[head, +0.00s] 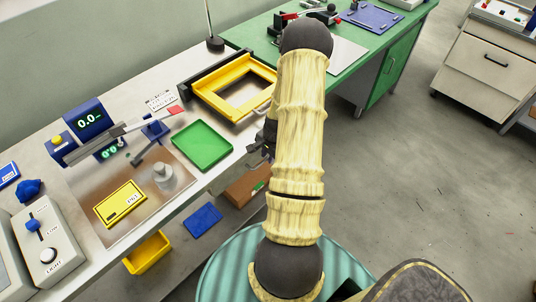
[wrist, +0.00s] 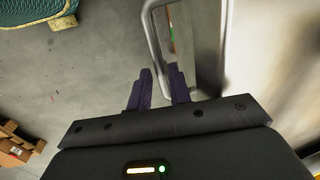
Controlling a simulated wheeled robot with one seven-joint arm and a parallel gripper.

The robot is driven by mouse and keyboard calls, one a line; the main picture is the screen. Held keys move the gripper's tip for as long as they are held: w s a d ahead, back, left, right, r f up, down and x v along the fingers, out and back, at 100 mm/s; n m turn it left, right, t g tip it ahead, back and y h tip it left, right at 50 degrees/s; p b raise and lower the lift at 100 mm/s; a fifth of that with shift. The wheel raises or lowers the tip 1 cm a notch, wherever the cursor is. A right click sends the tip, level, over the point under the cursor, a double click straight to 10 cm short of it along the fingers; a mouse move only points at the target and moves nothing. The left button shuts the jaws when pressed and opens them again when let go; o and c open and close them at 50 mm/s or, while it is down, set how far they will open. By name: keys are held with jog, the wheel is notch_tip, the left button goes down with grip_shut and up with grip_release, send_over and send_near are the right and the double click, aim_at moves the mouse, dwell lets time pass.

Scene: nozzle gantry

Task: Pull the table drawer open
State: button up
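A metal bar handle (wrist: 152,35) shows at the top of the wrist view, on a pale upright front (wrist: 208,45) that I take for the table drawer's front. My gripper (wrist: 160,72) has its two dark purple fingers apart, with a gap between them. The near end of the handle lies at or just beyond the fingertips, roughly in line with the gap; I cannot tell whether they touch. In the head view my gripper (head: 264,140) is beside the front edge of the white table (head: 208,180), mostly hidden by my arm. The drawer cannot be made out there.
On the table are a green tray (head: 202,145), a yellow frame (head: 235,85), a blue scale display (head: 88,118) and a yellow card (head: 121,205). A yellow bin (head: 147,253), a blue bin (head: 203,220) and a brown box (head: 245,188) sit below.

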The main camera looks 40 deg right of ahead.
grip_shut()
jog(key=shift+s, duration=0.15)
